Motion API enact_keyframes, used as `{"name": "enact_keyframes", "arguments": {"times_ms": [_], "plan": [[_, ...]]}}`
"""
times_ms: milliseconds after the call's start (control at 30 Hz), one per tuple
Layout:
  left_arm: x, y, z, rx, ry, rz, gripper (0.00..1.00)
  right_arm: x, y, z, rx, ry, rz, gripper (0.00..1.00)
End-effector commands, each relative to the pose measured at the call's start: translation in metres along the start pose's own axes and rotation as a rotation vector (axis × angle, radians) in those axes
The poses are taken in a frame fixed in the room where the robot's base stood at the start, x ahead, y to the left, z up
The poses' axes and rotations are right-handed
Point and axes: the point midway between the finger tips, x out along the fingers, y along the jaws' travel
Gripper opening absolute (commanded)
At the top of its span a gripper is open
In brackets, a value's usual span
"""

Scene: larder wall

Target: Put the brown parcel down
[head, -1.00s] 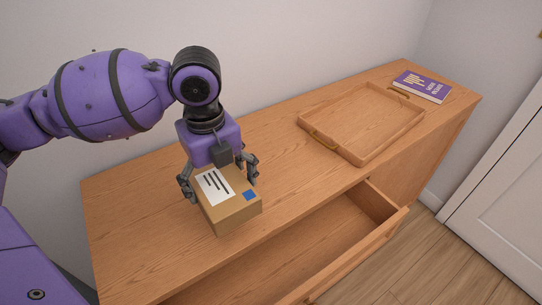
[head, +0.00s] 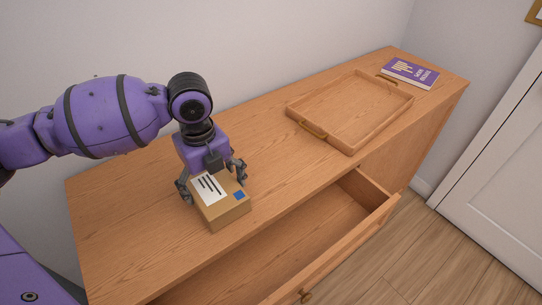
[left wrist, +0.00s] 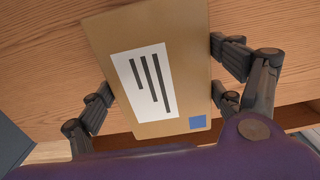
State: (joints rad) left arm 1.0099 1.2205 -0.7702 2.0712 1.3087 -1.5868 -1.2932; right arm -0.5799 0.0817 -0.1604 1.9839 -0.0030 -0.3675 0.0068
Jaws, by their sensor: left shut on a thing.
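The brown parcel (head: 222,207) is a small box with a white label and a blue square on its top. It is at the dresser top's (head: 120,215) left part, near the front edge above the open drawer. My left gripper (head: 213,185) is shut on it, with a finger on each side. In the left wrist view the parcel (left wrist: 190,70) fills the space between the fingers. I cannot tell whether its underside touches the wood. My right gripper is not in view.
A wooden tray (head: 340,142) with brass handles lies empty to the right. A purple book (head: 410,73) lies at the far right end. The drawer (head: 290,250) below stands open and looks empty. Bare wood lies left of the parcel and between it and the tray.

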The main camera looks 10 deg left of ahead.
Motion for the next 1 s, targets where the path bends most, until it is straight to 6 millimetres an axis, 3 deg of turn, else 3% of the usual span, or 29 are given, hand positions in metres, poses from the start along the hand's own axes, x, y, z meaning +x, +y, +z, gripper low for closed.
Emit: {"name": "enact_keyframes", "arguments": {"times_ms": [67,100,200,667,1000], "plan": [[0.003,0.001,-0.001,-0.001,0.002,0.002,0.47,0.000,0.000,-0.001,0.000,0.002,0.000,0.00],[0.004,0.001,-0.001,-0.001,0.002,0.002,0.88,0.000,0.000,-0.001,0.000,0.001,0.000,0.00],[0.004,0.001,-0.001,-0.001,0.002,0.002,1.00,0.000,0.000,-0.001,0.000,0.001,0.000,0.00],[-0.003,0.001,0.000,-0.001,0.000,0.001,1.00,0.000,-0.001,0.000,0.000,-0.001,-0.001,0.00],[-0.070,0.000,0.001,-0.001,-0.003,-0.002,1.00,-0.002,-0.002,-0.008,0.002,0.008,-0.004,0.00]]}}
